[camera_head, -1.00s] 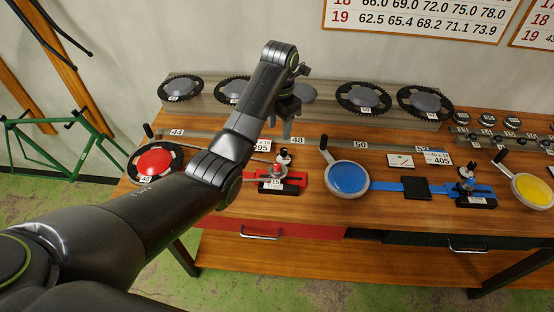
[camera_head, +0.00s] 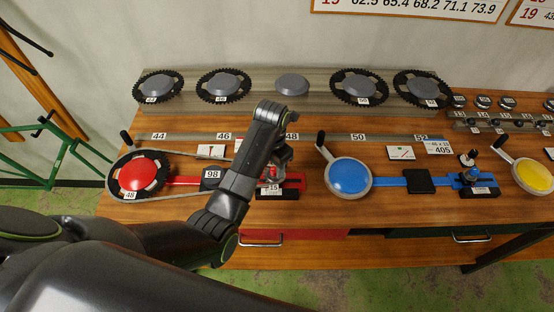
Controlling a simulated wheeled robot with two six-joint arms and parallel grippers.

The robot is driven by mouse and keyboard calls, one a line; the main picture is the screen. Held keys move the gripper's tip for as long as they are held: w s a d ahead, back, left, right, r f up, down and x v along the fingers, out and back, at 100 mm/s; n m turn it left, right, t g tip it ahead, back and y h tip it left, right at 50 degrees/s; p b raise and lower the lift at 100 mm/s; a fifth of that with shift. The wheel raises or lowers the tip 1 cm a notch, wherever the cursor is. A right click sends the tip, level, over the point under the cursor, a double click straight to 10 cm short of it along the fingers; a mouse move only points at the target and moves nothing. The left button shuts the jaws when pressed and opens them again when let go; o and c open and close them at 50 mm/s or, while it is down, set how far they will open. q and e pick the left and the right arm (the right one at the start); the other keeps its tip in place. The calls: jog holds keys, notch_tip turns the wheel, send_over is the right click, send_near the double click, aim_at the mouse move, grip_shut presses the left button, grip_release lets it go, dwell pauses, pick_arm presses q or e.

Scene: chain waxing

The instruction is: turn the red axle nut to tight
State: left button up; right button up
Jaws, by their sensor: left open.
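The red rig's axle end (camera_head: 291,182) sits at the right end of the red bar, above a black block labelled 15. The red axle nut there is mostly hidden behind my left wrist and gripper, so its position is unclear. My left gripper (camera_head: 279,158) points down over this axle end, with its jaws open. I cannot tell whether the fingers touch the nut or are around it. A chain runs from the red-centred chainring (camera_head: 138,175) on the left toward the axle end. My right gripper is not in view.
A small gauge card (camera_head: 211,151) and a black 98 block (camera_head: 211,180) lie left of my wrist. The blue disc (camera_head: 348,178) with its crank stands to the right, then the blue axle end (camera_head: 472,175). Spare chainrings (camera_head: 222,85) line the back shelf.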

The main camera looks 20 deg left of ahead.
pick_arm(q)
jog(key=shift+d+f, duration=0.3)
jog(key=shift+f, duration=0.1)
jog(key=shift+a, duration=0.1)
jog(key=shift+c, duration=0.4)
jog(key=shift+r, duration=0.1)
grip_shut()
